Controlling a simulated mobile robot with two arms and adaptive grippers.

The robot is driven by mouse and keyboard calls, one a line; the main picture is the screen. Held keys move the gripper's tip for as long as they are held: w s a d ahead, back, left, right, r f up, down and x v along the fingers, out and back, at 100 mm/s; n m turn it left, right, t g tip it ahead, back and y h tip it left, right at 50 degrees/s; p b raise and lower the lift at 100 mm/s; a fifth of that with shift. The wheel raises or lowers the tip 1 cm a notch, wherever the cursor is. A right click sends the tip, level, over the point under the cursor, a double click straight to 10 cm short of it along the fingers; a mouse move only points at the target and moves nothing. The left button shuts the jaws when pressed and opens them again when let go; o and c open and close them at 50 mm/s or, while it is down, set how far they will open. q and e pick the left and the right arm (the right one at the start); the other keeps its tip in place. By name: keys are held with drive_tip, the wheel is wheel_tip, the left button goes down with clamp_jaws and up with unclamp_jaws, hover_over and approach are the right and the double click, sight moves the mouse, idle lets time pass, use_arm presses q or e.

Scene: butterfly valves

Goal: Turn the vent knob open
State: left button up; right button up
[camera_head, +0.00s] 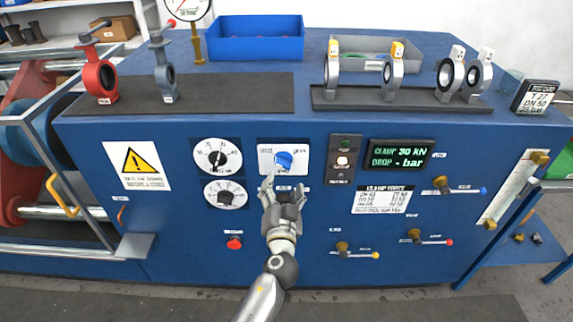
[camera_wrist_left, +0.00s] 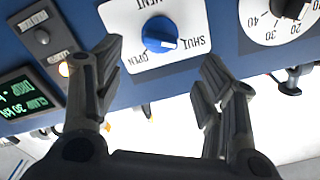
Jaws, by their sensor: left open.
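The vent knob is a round blue knob (camera_head: 284,160) on a white plate (camera_head: 264,163) on the front of the blue console. In the left wrist view the knob (camera_wrist_left: 160,33) shows upside down, with SHUT and OPEN printed on its plate (camera_wrist_left: 190,14). A white mark shows on the knob; I cannot tell exactly where it points. My left gripper (camera_head: 285,186) is just below the knob in the head view. In the left wrist view its fingers (camera_wrist_left: 160,65) are spread and empty, with the knob beyond the gap between them, apparently untouched. My right gripper is not in view.
Two dials (camera_head: 218,155) sit left of the knob plate, and a switch panel (camera_head: 343,158) and green-lettered display (camera_head: 400,154) sit right. A red button (camera_head: 235,243) is lower left. Small lever valves (camera_head: 342,248) stick out lower right. Valve parts stand on the console top.

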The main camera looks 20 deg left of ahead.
sight(283, 167)
use_arm(q)
drive_tip(key=p+x, duration=0.1)
drive_tip(key=x, duration=0.8)
drive_tip(key=shift+w+f, duration=0.1)
drive_tip(key=shift+w, duration=0.1)
drive_tip(key=shift+s, duration=0.1)
drive_tip(key=c, duration=1)
